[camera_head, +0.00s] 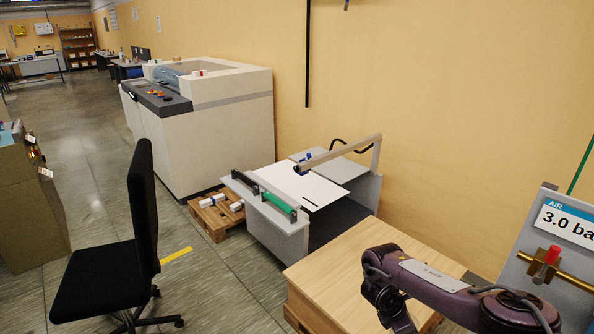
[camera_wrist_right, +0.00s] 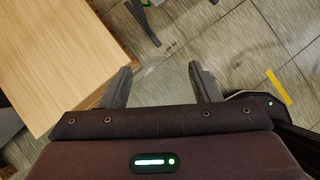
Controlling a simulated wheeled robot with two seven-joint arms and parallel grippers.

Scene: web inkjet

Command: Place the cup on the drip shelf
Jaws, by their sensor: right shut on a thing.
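My right gripper (camera_wrist_right: 160,78) shows in the right wrist view with its two grey fingers apart. It is shut on a faint, see-through shape (camera_wrist_right: 155,84) between the fingers, which looks like a clear cup. Its outline is hard to make out, and I cannot tell its tilt. The gripper hangs over the floor beside a wooden top. In the head view my right arm comes in at the lower right, and its fingers are not visible. I cannot make out a drip shelf in either view. My left gripper is not in view.
A wooden-topped block (camera_head: 360,260) stands beside my right arm. A panel marked AIR 3.0 (camera_head: 560,235) with a brass pipe and red knob stands at right. A white feeder table (camera_head: 300,188), large machine (camera_head: 215,125) and black chair (camera_head: 110,265) lie further left. Floor is open left of centre.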

